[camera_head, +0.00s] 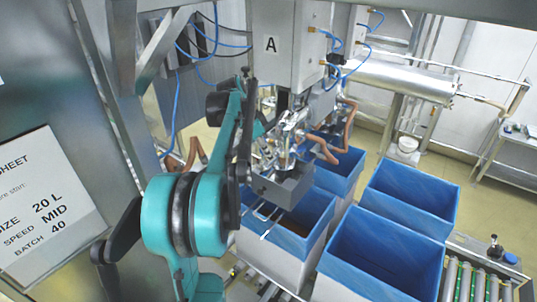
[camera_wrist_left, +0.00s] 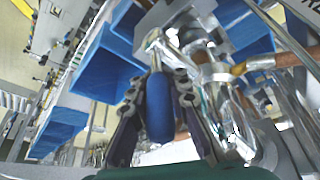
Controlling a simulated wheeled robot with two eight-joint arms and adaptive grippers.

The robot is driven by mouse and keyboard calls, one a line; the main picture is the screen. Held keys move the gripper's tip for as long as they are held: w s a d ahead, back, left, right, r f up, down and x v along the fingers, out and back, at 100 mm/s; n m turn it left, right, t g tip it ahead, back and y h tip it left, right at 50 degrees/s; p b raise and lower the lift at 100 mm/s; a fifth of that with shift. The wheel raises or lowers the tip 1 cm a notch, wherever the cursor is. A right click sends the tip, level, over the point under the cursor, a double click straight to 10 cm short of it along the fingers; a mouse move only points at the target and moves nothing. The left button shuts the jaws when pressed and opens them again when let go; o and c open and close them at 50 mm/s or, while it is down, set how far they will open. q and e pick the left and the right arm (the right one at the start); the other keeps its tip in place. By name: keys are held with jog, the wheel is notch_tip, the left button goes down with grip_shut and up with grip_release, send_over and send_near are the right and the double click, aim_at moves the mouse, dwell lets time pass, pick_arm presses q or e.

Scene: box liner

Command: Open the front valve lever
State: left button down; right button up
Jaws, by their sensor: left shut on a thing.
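The front valve lever has a blue grip (camera_wrist_left: 159,108) on a metal stem, seen in the left wrist view. My left gripper (camera_wrist_left: 160,80) is shut on the blue grip, with one finger on each side of it. The shiny metal valve body (camera_wrist_left: 218,75) is just to the right of it. In the head view my teal left arm reaches the metal valve (camera_head: 288,138) under the unit marked A. My arm hides the lever and fingertips there. My right gripper is not in view.
Blue-lined boxes (camera_head: 408,194) stand below and right of the valve, some on a roller conveyor (camera_head: 478,282). Brown hoses (camera_head: 325,150) and blue tubes hang close by. A sheet (camera_head: 45,205) is on a metal panel at left.

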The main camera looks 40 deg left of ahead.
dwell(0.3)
pick_arm(q)
jog(key=c, duration=1.4)
grip_release()
jog(key=shift+a, duration=0.15)
jog(key=shift+s+r, duration=0.2)
jog(key=shift+r, duration=0.25)
jog(key=v, duration=1.1)
jog(key=shift+a, duration=0.2)
